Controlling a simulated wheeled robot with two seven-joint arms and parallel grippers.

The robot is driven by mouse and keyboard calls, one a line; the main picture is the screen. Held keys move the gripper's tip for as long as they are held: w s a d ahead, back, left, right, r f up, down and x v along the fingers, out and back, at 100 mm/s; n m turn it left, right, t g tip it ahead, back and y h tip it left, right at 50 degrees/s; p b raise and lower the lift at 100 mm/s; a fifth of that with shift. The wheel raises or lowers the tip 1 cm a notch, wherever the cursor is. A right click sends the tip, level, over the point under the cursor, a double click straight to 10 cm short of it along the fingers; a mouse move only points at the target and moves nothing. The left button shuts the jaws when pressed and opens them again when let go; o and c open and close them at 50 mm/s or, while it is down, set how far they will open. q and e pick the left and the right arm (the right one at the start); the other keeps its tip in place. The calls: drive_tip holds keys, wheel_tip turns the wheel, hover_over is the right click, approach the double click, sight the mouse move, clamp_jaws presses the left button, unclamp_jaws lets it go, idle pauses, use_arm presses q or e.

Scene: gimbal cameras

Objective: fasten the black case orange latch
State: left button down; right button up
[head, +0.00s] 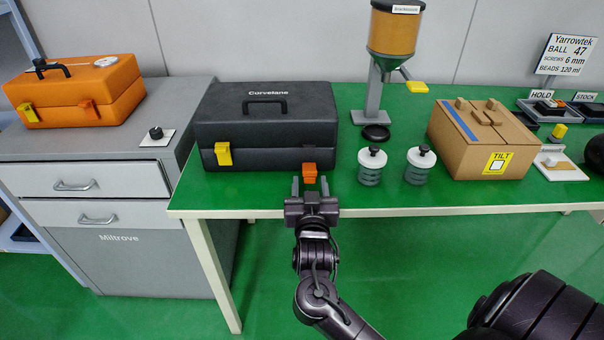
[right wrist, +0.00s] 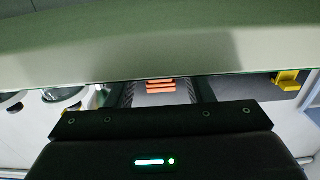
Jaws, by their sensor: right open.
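The black case (head: 262,131) stands on the green table with its lid down and its handle on top. Its orange latch (head: 309,171) is at the right of the front face; it sits lower than the yellow latch (head: 223,154) at the left and appears swung outward. My right gripper (head: 310,187) is open just in front of the orange latch, fingers pointing at the case. In the right wrist view the orange latch (right wrist: 160,86) shows between the two fingers, with no visible contact. The yellow latch (right wrist: 287,80) is also there. My left gripper is not in view.
Two lidded jars (head: 370,167) stand right of the case, near the gripper. Behind them is a dispenser (head: 396,30); further right is a cardboard box (head: 484,140). An orange case (head: 75,92) sits on the grey cabinet (head: 180,95) at left. The table's front edge (head: 400,212) runs below the gripper.

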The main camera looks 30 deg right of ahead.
sight(310, 181)
drive_tip(key=shift+x, duration=1.95)
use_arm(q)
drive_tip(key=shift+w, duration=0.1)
use_arm(e)
drive_tip(key=c, duration=0.9)
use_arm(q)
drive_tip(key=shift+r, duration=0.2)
use_arm(e)
drive_tip(key=shift+o, duration=0.2)
drive_tip(key=shift+r, duration=0.1)
